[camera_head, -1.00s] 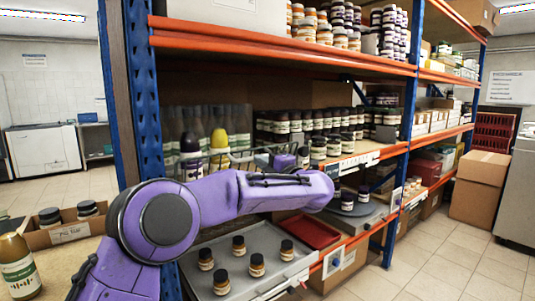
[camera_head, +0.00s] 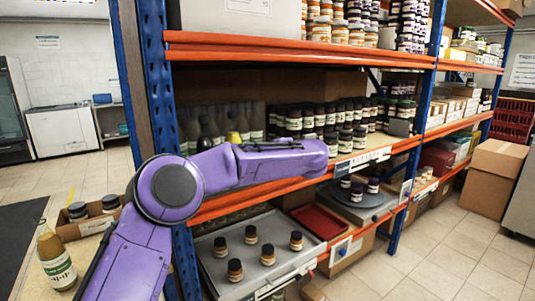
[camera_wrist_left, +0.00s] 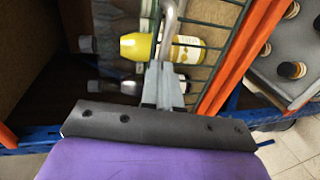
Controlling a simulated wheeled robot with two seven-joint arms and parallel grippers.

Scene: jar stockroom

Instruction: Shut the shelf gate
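The shelf gate is a wire panel with thin green bars (camera_wrist_left: 222,18) in the left wrist view, beside the orange shelf beam and over bottles. A bent grey metal rod (camera_wrist_left: 169,25), which looks like its handle, runs into my left gripper (camera_wrist_left: 165,75). The two fingers look shut around this rod. In the head view my purple left arm reaches across the shelf front and hides the gripper and most or all of the gate. I cannot tell there how far the gate is closed. My right gripper is not in view.
A yellow-topped bottle (camera_head: 233,138) stands among dark bottles behind my arm; its yellow part shows in the wrist view (camera_wrist_left: 138,46). Jars stand on a grey tray (camera_head: 270,236) below. A blue upright (camera_head: 160,90) stands left. A bottle (camera_head: 56,257) stands lower left.

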